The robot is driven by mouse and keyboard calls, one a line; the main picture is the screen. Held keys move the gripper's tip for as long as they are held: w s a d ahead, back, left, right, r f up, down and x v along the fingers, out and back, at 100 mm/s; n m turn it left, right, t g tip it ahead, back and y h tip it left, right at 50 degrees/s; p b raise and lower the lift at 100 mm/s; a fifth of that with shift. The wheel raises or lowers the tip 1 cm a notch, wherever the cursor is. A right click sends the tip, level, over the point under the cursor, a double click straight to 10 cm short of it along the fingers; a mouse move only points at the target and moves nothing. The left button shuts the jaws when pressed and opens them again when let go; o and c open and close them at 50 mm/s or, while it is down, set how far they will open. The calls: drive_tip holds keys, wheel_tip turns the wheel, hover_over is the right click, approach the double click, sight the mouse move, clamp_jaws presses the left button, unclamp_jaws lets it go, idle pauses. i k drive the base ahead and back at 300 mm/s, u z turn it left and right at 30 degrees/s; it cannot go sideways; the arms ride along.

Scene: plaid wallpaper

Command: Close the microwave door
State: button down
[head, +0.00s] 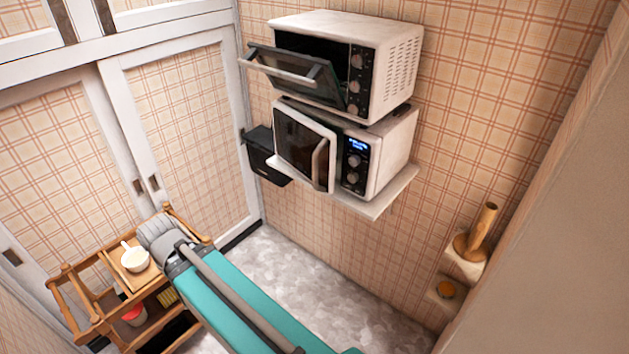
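The white microwave (388,150) sits on a wall shelf, below a toaster oven. Its dark-windowed door (298,142) is on the front left, with an upright curved handle (320,165) at the door's right side. The door's right edge appears to stand slightly out from the control panel (355,165), but the size of any gap is hard to tell. The panel has a lit blue display and knobs. My teal and grey arm reaches in from the bottom, well below and left of the microwave. My gripper is not in view.
The toaster oven (400,60) above has its glass door (305,72) tilted down and open, jutting out over the microwave. A wooden cart (75,300) with a white bowl (135,259) stands lower left, beside my arm. Small wall shelves (462,262) are at right. Floor (300,280) is clear below the microwave.

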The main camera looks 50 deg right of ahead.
sight(294, 147)
drive_tip(key=k, duration=0.75)
drive_tip(key=z, duration=0.6)
drive_tip(key=i, duration=0.5)
drive_tip(key=z, duration=0.05)
